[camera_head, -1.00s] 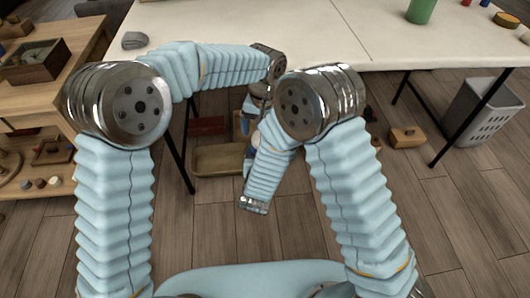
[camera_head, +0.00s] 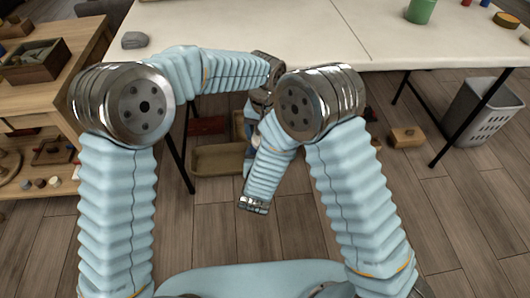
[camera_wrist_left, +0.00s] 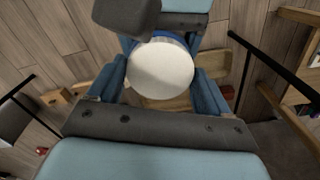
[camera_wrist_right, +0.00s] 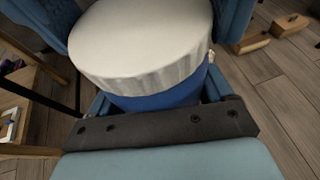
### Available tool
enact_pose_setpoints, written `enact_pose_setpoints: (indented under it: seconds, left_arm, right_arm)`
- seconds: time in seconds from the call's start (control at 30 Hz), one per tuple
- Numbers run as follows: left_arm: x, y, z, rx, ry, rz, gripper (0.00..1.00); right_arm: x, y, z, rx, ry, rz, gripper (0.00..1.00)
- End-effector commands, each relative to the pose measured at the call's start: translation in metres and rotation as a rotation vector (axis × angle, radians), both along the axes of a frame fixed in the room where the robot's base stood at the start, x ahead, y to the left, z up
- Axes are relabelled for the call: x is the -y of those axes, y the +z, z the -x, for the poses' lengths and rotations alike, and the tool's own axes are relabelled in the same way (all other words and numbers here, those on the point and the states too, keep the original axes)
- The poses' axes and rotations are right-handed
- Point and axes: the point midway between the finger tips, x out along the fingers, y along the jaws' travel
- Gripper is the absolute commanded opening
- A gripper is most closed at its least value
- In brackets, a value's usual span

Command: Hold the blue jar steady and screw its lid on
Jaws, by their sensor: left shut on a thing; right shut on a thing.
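The white, ribbed-edged lid (camera_wrist_right: 142,45) sits on top of the blue jar (camera_wrist_right: 160,98) in the right wrist view. The lid's flat white face (camera_wrist_left: 160,72) fills the middle of the left wrist view. My right gripper (camera_wrist_right: 158,92) is shut on the jar's blue body, one finger at each side. My left gripper (camera_wrist_left: 158,85) is shut on the lid, its blue fingers on either side. Whether the lid's thread is engaged cannot be seen. In the head view my arms mostly hide the jar and grippers.
A white table (camera_head: 250,25) spans the back, with a green cup (camera_head: 421,11) and a grey stone-like object (camera_head: 134,40). A wooden bench with boxes (camera_head: 34,62) stands left. A tan tray (camera_head: 218,160), a wooden block (camera_head: 407,137) and a grey bin (camera_head: 480,112) are below.

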Motion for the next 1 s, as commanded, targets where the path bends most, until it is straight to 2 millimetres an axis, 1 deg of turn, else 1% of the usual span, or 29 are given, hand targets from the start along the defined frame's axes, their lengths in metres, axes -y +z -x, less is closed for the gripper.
enact_pose_setpoints:
  seconds: [0.03,0.07,0.1,0.2,0.43,0.57,0.67,0.9,1.0]
  left_arm:
    - [0.000,0.000,0.000,0.000,0.000,0.000,0.43]
    - [0.000,0.000,0.000,0.000,0.000,0.000,0.81]
    - [0.000,0.000,0.000,0.000,0.000,0.000,0.87]
    - [0.000,0.000,0.000,0.000,0.000,0.000,1.00]
    - [0.000,0.001,0.000,0.001,0.000,0.000,1.00]
    - [0.000,0.012,0.000,0.002,0.000,0.001,1.00]
    - [0.001,0.030,-0.001,0.003,-0.001,0.002,1.00]
    - [0.001,0.081,-0.001,0.004,0.001,0.003,1.00]
    - [0.001,0.098,-0.001,0.002,0.000,0.002,1.00]
  right_arm:
    - [0.000,0.000,0.000,0.001,0.000,0.000,0.00]
    - [0.000,0.000,0.000,0.001,0.000,0.000,0.00]
    - [0.000,0.000,0.000,0.001,0.000,0.000,0.00]
    - [0.000,0.000,0.000,0.001,0.000,0.000,0.00]
    - [0.000,0.000,0.000,0.001,0.000,0.000,0.00]
    - [0.000,0.000,0.000,0.001,0.000,0.000,0.00]
    - [0.000,0.000,0.000,0.001,0.000,0.000,0.00]
    - [0.000,0.000,0.000,0.001,0.000,0.000,0.00]
    - [0.000,0.000,0.000,0.001,0.000,0.000,0.00]
